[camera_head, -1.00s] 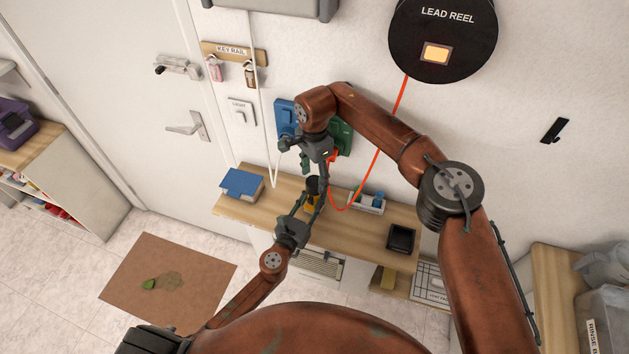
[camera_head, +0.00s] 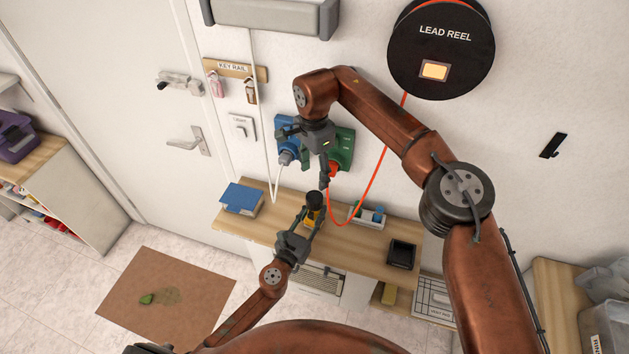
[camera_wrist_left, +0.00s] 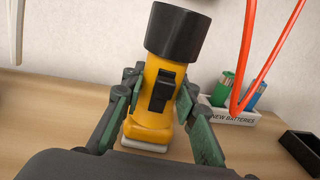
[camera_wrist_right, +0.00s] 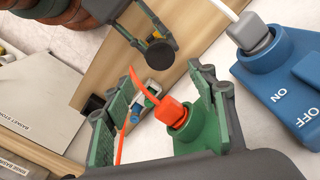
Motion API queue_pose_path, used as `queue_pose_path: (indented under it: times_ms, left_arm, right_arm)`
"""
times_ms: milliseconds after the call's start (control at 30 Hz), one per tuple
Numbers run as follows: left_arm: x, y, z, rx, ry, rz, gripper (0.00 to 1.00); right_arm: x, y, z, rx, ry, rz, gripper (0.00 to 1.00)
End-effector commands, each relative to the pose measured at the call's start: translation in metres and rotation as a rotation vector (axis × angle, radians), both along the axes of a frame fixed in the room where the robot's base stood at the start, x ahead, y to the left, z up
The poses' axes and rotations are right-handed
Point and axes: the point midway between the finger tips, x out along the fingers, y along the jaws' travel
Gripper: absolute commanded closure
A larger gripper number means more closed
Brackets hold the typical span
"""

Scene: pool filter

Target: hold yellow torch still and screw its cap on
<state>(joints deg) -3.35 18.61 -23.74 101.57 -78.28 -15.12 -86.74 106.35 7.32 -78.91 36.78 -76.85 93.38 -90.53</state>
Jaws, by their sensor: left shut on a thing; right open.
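The yellow torch (camera_head: 311,216) stands on the wooden shelf, and its body (camera_wrist_left: 153,105) shows close up in the left wrist view. The black cap (camera_wrist_left: 178,33) sits on the torch's top end; it shows from above in the right wrist view (camera_wrist_right: 160,53). I cannot tell how tightly it is screwed. My left gripper (camera_head: 309,222) is shut on the torch body, one finger each side, below the cap. My right gripper (camera_head: 304,158) is open and empty, above the torch and apart from the cap, with its fingers spread wide.
A green socket box with a red plug (camera_wrist_right: 170,112) and a blue switched box (camera_wrist_right: 285,70) are on the wall near my right gripper. A red cable hangs from the lead reel (camera_head: 441,48). The battery tray (camera_head: 367,215) and black tray (camera_head: 402,253) stand right of the torch.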

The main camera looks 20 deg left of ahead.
Motion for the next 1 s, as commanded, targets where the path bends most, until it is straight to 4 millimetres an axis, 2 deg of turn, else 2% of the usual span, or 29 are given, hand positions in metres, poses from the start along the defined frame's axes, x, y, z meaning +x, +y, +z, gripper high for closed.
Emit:
queue_pose_path:
  times_ms: [167,433,467,733,1000]
  left_arm:
    - [0.000,0.000,0.000,-0.001,0.000,0.000,1.00]
    - [0.000,0.000,0.000,-0.001,0.000,0.000,1.00]
    - [0.000,0.000,0.000,-0.001,0.000,0.000,0.72]
    - [0.000,0.000,0.000,0.000,0.000,0.000,0.53]
    - [-0.001,0.000,0.000,0.000,0.000,0.000,0.53]
  right_arm:
    - [0.000,0.000,0.016,-0.001,0.001,-0.001,0.48]
    - [0.000,0.000,0.018,0.000,0.001,0.000,0.48]
    - [0.000,0.000,0.018,0.000,0.001,0.000,0.48]
    - [0.000,0.000,0.017,0.000,0.001,0.000,0.48]
    - [0.000,0.000,0.017,0.000,0.001,0.000,0.48]
